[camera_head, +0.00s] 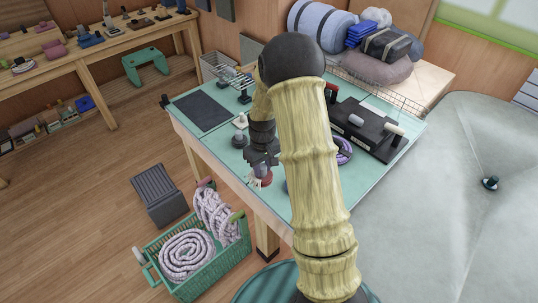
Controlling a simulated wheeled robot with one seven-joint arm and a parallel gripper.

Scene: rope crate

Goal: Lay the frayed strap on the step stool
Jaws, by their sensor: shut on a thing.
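My gripper (262,161) is shut at the near left edge of the green-topped workbench (217,143), pointing down. In its jaws is a small dark red coil with pale loose strands, seemingly the frayed strap (265,179). It is partly hidden by the fingers, and I cannot tell whether it touches the bench. A low dark grey stool with a ribbed top, seemingly the step stool (157,192), stands on the floor to the left. Its visible top is bare.
A green crate (208,268) with coiled pale ropes stands just below the grey stool. A green stool-like piece (146,63) is by the back shelving. A black case (366,128) and small tools are on the bench. Wooden floor is clear left of the stool.

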